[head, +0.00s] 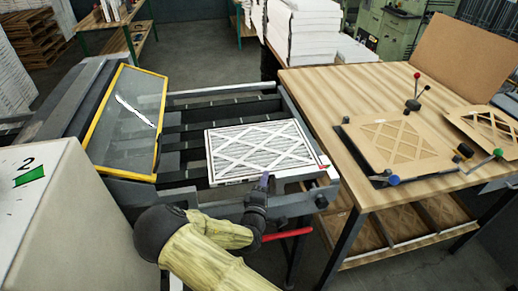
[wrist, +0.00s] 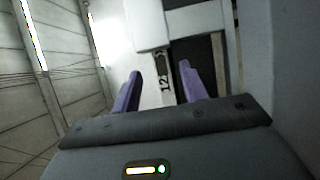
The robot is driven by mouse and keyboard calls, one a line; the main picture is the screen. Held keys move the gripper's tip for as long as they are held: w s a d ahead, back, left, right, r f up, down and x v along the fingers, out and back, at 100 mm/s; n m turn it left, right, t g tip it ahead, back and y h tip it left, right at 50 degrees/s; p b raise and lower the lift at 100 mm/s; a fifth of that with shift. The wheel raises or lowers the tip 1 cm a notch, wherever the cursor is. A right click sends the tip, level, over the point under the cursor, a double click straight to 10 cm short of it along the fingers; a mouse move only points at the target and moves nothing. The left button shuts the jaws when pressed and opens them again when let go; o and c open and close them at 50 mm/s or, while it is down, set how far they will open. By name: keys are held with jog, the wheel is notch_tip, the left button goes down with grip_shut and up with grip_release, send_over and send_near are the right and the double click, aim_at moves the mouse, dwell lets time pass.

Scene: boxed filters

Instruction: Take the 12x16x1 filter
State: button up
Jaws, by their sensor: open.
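A flat white filter (head: 260,150) with a criss-cross lattice face lies on the right end of the slatted conveyor in the head view. In the wrist view my gripper (wrist: 160,72) shows two purple fingers spread apart. A pale edge (wrist: 152,97) with a printed "12" shows in the gap between them; the rest of the print is not readable. I cannot tell whether the fingers touch the filter.
A yellow-framed clear guard (head: 128,112) stands left of the filter. A wooden bench (head: 330,95) with a lattice board in a clamping fixture (head: 397,146) is on the right. A pale cabinet (head: 60,225) marked "2" is at near left. White stacks (head: 303,30) stand behind.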

jog(key=w+p, duration=0.1)
jog(key=w, duration=0.2)
jog(key=w+p, duration=0.1)
jog(key=w, duration=0.1)
jog(key=shift+w+d+f+p, duration=0.1)
jog(key=shift+d+f+p, duration=0.05)
jog(key=shift+d+p, duration=0.2)
grip_shut()
